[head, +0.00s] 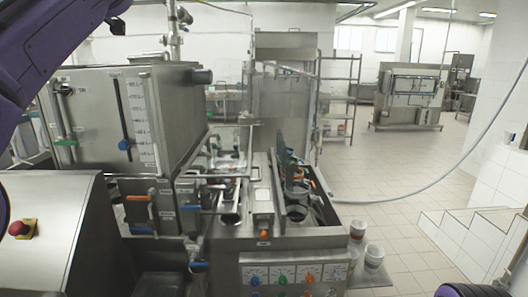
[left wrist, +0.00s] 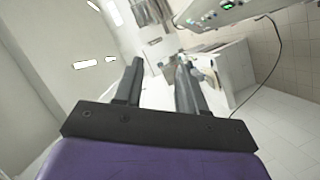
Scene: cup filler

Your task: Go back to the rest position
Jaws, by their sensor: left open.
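My left gripper (left wrist: 158,72) shows in the left wrist view with its two dark fingers apart and nothing between them. In the head view my purple left arm comes in at the upper left, and its gripper is out of the picture. A purple part of my body shows at the lower right edge of the head view; no right gripper is visible. The steel cup filler machine (head: 262,200) stands in front of me, with a control panel (head: 292,274) of coloured knobs at its front.
Stacked white cups (head: 374,253) stand right of the machine. A hose (head: 440,175) hangs across the right. The tiled floor (head: 400,170) there is clear.

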